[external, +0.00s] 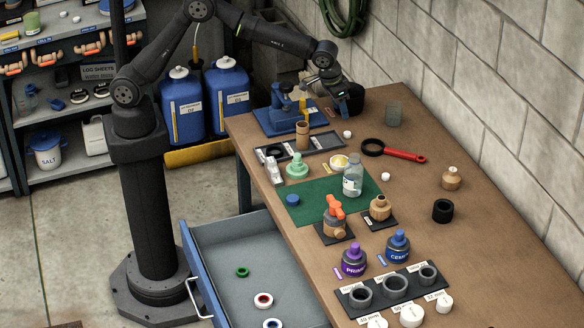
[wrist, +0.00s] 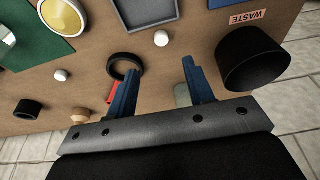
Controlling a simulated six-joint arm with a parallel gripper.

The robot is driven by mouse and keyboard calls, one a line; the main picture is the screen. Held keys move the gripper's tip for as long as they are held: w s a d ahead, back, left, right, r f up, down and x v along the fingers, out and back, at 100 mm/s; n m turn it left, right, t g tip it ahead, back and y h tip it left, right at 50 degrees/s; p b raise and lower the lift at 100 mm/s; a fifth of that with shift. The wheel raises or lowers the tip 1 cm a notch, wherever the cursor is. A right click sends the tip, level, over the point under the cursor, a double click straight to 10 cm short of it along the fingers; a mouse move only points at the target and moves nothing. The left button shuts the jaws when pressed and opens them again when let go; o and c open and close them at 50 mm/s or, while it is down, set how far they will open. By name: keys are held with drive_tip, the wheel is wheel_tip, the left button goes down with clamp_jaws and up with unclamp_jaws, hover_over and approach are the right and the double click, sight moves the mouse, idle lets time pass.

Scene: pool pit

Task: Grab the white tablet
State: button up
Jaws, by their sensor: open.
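Two small white tablet-like pieces lie on the brown bench. One white piece (external: 347,134) is by the grey tray, and it shows in the wrist view (wrist: 160,38) just beyond the fingertips. The other white piece (external: 385,176) lies near the clear bottle, and it shows further left in the wrist view (wrist: 61,75). I cannot tell which is the tablet. My gripper (external: 329,92) is above the far end of the bench. Its blue fingers (wrist: 158,68) are apart with nothing between them. They touch neither piece.
The black waste bin (wrist: 256,58) and a glass beaker (external: 393,113) stand near my gripper. A blue press (external: 283,120) is to the left. The bench's right side has bare room.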

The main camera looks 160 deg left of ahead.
sight(347, 133)
drive_tip(key=x, duration=0.9)
drive_tip(key=shift+s+f, duration=0.15)
drive_tip(key=shift+f, duration=0.25)
clamp_jaws()
drive_tip(key=shift+r, duration=0.1)
